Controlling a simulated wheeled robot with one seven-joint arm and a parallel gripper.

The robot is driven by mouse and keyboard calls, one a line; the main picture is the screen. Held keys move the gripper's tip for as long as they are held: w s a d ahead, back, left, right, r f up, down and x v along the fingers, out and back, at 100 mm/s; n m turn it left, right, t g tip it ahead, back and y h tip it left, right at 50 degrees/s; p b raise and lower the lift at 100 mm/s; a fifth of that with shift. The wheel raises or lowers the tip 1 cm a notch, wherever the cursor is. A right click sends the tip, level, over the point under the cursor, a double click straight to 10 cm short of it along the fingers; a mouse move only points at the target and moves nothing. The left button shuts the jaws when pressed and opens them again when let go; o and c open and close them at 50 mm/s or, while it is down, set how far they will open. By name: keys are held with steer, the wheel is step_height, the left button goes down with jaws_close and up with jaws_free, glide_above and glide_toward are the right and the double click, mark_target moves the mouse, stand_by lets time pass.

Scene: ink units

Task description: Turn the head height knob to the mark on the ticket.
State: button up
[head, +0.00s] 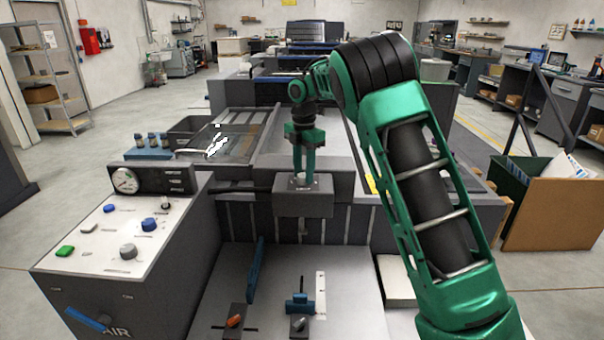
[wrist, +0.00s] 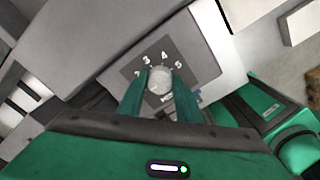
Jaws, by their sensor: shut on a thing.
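My gripper (head: 303,176) points down at the dark grey block (head: 303,205) on the front of the printing machine in the head view. In the wrist view my gripper (wrist: 160,88) has its two green fingers on either side of a round light grey knob (wrist: 160,76), shut on it. White numerals, among them 3, 4 and 5, curve around the knob on a dark dial plate (wrist: 186,63). The knob's pointer is too small to read. In the head view the knob is mostly hidden by the fingers. I cannot make out a ticket for certain.
A control console (head: 125,235) with a gauge and several coloured buttons stands on the left. A glass-topped tray (head: 222,140) is behind it. A small yellow piece (head: 371,185) shows beside my arm.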

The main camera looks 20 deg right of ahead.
mark_target(303, 174)
steer(key=shift+w+a, duration=0.1)
steer(key=shift+w, duration=0.1)
steer(key=o, duration=1)
steer(key=shift+o, duration=0.2)
step_height(303, 174, up, 11)
steer(key=shift+f, duration=0.15)
